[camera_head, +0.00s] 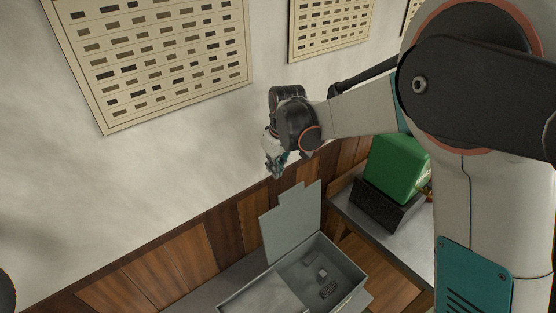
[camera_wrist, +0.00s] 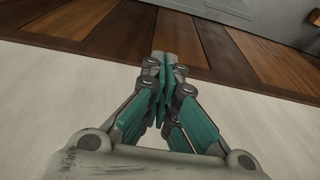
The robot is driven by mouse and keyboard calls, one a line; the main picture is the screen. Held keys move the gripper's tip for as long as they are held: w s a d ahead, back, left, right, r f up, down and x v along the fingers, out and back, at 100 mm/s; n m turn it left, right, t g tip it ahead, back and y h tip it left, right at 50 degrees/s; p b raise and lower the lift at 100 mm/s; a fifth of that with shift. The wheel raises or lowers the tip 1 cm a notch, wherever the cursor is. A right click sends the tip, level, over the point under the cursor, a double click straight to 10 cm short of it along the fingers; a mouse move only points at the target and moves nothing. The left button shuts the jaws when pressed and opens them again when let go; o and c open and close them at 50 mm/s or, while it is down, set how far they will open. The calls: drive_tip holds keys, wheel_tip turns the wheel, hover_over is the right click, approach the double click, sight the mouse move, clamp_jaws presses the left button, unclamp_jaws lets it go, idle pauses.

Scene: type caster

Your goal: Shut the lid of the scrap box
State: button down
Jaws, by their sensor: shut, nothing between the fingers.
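The scrap box (camera_head: 349,299) is a grey open-topped box at the bottom of the head view, with a few small dark pieces lying inside. Its lid (camera_head: 292,221) stands raised, upright at the back of the box on the wall side. My gripper (camera_head: 276,170) is above and behind the raised lid, close to the wall and apart from the lid. In the wrist view my gripper (camera_wrist: 166,62) has its fingertips together with nothing between them. A grey panel edge (camera_wrist: 215,8) shows at the top of the wrist view; I cannot tell surely if it is the lid.
A green box-shaped object (camera_head: 398,164) on a dark base stands on a grey surface to the right. Wood panelling (camera_head: 175,268) runs along the lower wall. Charts (camera_head: 150,50) hang on the pale wall above. The air over the open box looks clear.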

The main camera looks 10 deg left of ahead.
drive_tip(key=f, duration=0.1)
drive_tip(key=s+d+f, duration=0.1)
drive_tip(key=f, duration=0.1)
drive_tip(key=s+d+f+p, duration=0.1)
drive_tip(key=shift+f, duration=0.15)
drive_tip(key=shift+d, duration=0.15)
idle(0.5)
